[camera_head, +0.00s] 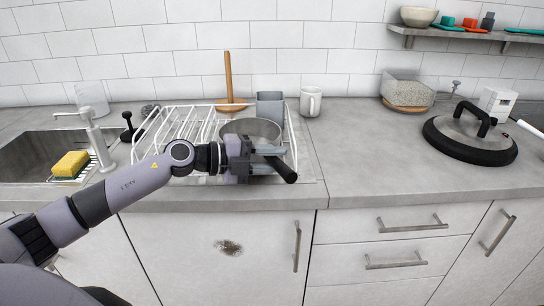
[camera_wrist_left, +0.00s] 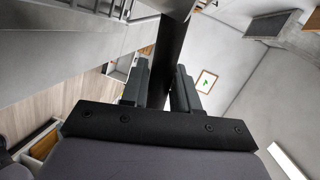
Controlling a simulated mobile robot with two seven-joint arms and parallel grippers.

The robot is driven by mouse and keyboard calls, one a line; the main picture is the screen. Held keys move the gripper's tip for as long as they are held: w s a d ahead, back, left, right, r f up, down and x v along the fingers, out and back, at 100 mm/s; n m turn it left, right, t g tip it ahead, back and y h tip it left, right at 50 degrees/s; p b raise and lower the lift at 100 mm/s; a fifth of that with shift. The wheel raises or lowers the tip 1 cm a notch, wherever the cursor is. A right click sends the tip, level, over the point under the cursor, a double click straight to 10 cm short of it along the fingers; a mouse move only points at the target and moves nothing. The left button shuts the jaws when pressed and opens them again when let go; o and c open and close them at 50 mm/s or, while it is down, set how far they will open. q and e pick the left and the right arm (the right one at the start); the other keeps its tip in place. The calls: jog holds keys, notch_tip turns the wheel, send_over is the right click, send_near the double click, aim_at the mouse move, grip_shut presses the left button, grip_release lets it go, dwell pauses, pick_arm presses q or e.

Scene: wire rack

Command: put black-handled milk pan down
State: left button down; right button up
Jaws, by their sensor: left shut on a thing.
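The milk pan (camera_head: 252,128) is a grey metal pan with a black handle (camera_head: 284,171) pointing toward the front right. It is at the right part of the white wire rack (camera_head: 166,137); I cannot tell whether it rests on the wires or hangs just above. My left gripper (camera_head: 274,159) is shut on the handle, in front of the pan, and hides part of it. In the left wrist view the black handle (camera_wrist_left: 170,45) runs between the two fingers (camera_wrist_left: 158,87). My right gripper is not in view.
A grey container (camera_head: 270,106) and a wooden-handled item (camera_head: 228,84) stand behind the pan. A white mug (camera_head: 310,102) is to the right. A sink with a yellow sponge (camera_head: 70,164) lies left. A black-rimmed lid (camera_head: 468,138) lies far right. The counter (camera_head: 365,150) between is clear.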

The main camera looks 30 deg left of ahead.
pick_arm(q)
jog(key=shift+r, duration=0.1)
jog(key=c, duration=0.8)
grip_release()
jog(key=shift+f, duration=0.2)
jog(key=shift+v, duration=1.75)
jog(key=shift+b+v, duration=1.7)
jog(key=shift+v, duration=1.05)
jog(key=shift+r, duration=0.2)
jog(key=shift+a, duration=0.15)
